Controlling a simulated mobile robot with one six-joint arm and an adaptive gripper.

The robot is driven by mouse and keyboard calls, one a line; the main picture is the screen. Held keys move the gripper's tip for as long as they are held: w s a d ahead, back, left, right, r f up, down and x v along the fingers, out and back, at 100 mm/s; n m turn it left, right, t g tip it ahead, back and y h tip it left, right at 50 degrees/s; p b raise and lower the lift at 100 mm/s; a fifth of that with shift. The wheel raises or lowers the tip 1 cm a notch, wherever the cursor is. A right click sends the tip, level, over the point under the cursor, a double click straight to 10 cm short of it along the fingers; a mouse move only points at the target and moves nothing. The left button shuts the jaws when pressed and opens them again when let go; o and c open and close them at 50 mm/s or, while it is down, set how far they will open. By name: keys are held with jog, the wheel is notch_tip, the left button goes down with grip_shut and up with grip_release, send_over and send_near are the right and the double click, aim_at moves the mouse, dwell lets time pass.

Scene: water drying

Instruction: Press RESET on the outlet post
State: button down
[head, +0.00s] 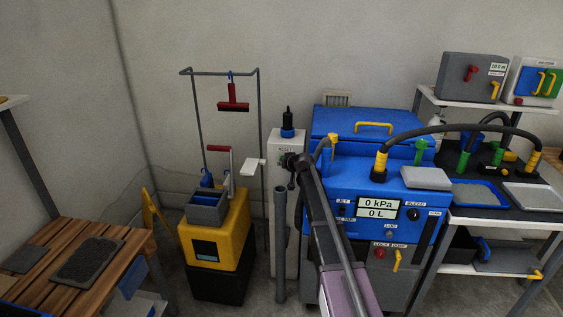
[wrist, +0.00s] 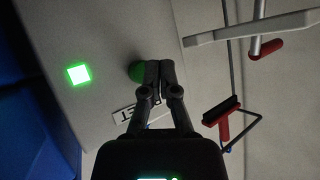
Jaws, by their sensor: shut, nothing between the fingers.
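The outlet post (head: 286,230) is a tall pale box left of the blue machine in the head view. It fills the left of the wrist view (wrist: 100,40). A green button (wrist: 136,71) sits on its face, partly hidden behind my fingertips. A label (wrist: 123,113) beside it is partly covered, with only its last letters readable. My gripper (wrist: 163,66) is shut and empty, its tips at the button's edge; I cannot tell whether they touch it. In the head view my gripper (head: 290,162) is in front of the post's upper part, just below the RESET label (head: 286,149).
A lit green square (wrist: 78,75) is on the post's face. The blue machine (head: 395,180), with hoses, stands right of the post. A yellow wringer bucket (head: 232,240) and a rack with a red squeegee (head: 233,107) stand left. A wooden bench (head: 100,245) is far left.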

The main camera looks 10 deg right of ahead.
jog(key=shift+s+a, duration=0.25)
jog(key=shift+s, duration=0.55)
jog(key=shift+s+a, duration=0.25)
jog(key=shift+s, duration=0.55)
jog(key=shift+s+a, duration=0.25)
jog(key=shift+s, duration=0.55)
jog(key=s+f+g+h, duration=0.1)
jog(key=s+f+g, duration=0.25)
jog(key=s, duration=1.15)
jog(key=s+f+m+g+h, duration=0.1)
jog(key=s+f+g+h, duration=0.2)
jog(key=s, duration=1.1)
jog(key=s+f+g, duration=0.3)
jog(key=s+g, duration=0.2)
jog(key=s, duration=1)
notch_tip(320, 180, up, 18)
jog(key=p, duration=1.8)
jog(key=shift+w, duration=0.35)
jog(key=shift+s+d+f, duration=0.1)
